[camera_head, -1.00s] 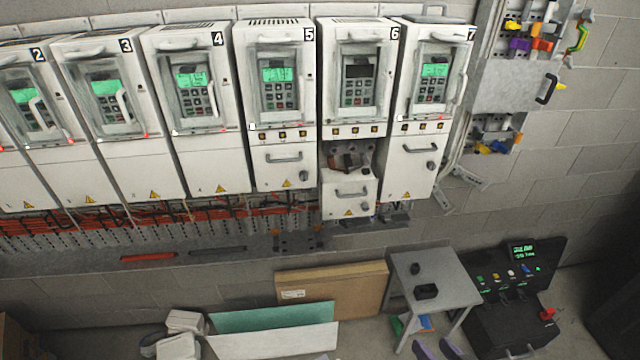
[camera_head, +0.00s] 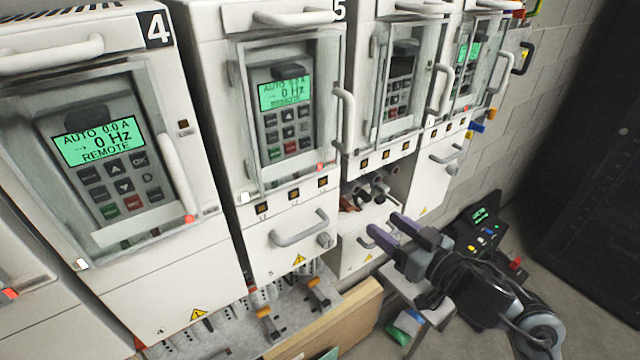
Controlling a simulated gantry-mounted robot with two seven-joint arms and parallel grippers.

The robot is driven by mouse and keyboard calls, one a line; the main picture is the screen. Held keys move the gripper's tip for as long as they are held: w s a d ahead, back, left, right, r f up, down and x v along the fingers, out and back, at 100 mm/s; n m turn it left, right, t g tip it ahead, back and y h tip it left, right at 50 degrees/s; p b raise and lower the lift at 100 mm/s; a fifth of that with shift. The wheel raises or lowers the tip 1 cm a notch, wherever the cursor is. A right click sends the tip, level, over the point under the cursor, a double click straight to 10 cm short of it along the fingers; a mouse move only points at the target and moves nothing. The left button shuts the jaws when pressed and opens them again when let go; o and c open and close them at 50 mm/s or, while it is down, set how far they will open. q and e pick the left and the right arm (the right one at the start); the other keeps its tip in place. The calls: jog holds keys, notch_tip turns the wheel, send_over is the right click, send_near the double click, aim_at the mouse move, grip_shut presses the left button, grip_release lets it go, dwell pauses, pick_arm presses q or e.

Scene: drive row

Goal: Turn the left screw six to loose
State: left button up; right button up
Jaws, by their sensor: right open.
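Drive six (camera_head: 375,100) is the white cabinet to the right of drive five, with a dark screen; its number is out of frame. Its lower cover (camera_head: 352,258) sits dropped, leaving an opening (camera_head: 372,190) with dark and reddish parts inside. I cannot make out the left screw there. My right gripper (camera_head: 394,232) has two purple-grey fingers, open and empty, pointing toward drive six. It is in front of the lower cover, below the opening, and partly hides the cover. Any contact is hard to tell. My left gripper is not in view.
Drives four (camera_head: 230,230) and five (camera_head: 262,240) stand to the left with lit green screens and protruding handles. Drive seven (camera_head: 432,175) is to the right. A grey table (camera_head: 432,312) and a black control console (camera_head: 482,222) stand below. Floor at right is clear.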

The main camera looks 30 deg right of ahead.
aim_at(353, 186)
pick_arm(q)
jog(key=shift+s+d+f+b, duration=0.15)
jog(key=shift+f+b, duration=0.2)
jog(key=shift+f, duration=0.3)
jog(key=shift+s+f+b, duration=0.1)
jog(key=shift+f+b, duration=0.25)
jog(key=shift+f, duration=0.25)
pick_arm(e)
jog(key=w+r, duration=0.1)
jog(key=w, duration=1)
jog(key=shift+d+r+t, duration=0.2)
jog(key=shift+r+t, duration=0.1)
jog(key=shift+t, duration=0.1)
jog(key=shift+w, duration=0.1)
jog(key=c, duration=0.9)
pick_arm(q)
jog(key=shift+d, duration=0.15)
pick_arm(e)
jog(key=shift+c, duration=0.2)
